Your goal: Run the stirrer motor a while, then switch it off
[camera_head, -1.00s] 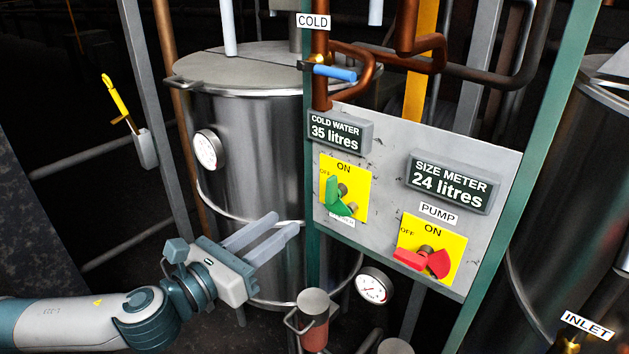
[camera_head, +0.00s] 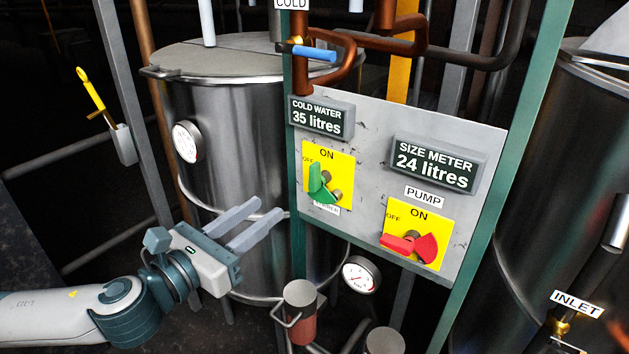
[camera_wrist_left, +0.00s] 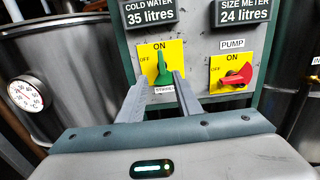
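The stirrer switch is a green rotary handle (camera_head: 317,186) on a yellow plate marked ON and OFF; the label beneath it is partly hidden. In the head view its long end points up, slightly left. In the wrist view the green handle (camera_wrist_left: 162,70) stands nearly upright, below ON. My left gripper (camera_head: 268,207) is open and empty, below and left of the switch, in front of the steel tank. In the wrist view its fingertips (camera_wrist_left: 160,78) frame the handle's lower part, with no contact seen. My right gripper is not in view.
The red PUMP switch (camera_head: 411,245) sits right of the green one on the same grey panel (camera_head: 370,150). A steel tank (camera_head: 235,130) stands behind the left gripper. A green post (camera_head: 298,235) runs along the panel's left edge.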

